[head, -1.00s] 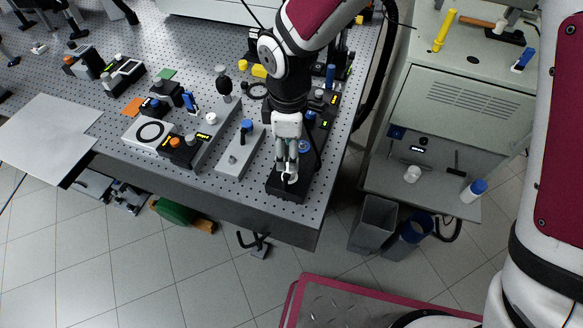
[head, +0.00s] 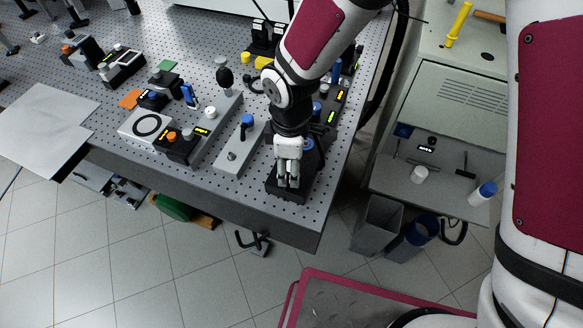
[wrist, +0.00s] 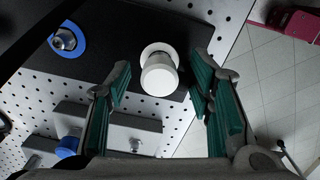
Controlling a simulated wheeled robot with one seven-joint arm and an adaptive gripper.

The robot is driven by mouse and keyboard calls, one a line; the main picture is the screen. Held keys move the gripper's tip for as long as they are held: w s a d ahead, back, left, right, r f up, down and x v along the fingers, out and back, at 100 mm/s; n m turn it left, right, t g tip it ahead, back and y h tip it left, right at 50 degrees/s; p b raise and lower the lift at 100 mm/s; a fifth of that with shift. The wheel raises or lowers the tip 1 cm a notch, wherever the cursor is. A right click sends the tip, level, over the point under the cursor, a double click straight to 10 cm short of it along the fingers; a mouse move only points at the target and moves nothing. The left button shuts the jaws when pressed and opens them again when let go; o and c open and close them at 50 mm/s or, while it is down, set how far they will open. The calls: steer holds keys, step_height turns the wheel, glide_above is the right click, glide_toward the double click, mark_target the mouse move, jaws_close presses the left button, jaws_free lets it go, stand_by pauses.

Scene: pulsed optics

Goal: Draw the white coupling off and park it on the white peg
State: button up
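The white coupling (wrist: 160,78) shows as a short white cylinder on a paler round base, standing on a black block (wrist: 110,70). My gripper (wrist: 160,88) is open, its green-padded fingers on either side of the coupling with a gap at each side. In the head view my gripper (head: 288,183) points down over the front end of the black block (head: 308,178) and hides the coupling. A grey plate (head: 238,153) left of it bears a blue-topped post (head: 247,120) and a short metal peg (head: 232,156). I cannot tell which peg is the white one.
A blue ring around a metal fitting (wrist: 66,40) sits on the same black block. Several devices stand on the perforated table to the left. The table's front edge (head: 310,240) is close. Bins (head: 377,224) and a shelf with a white cup (head: 418,174) are at right.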

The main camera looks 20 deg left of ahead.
jaws_close()
steer(key=shift+r, duration=0.15)
steer(key=shift+r+p, duration=1.3)
steer(key=shift+r, duration=1.95)
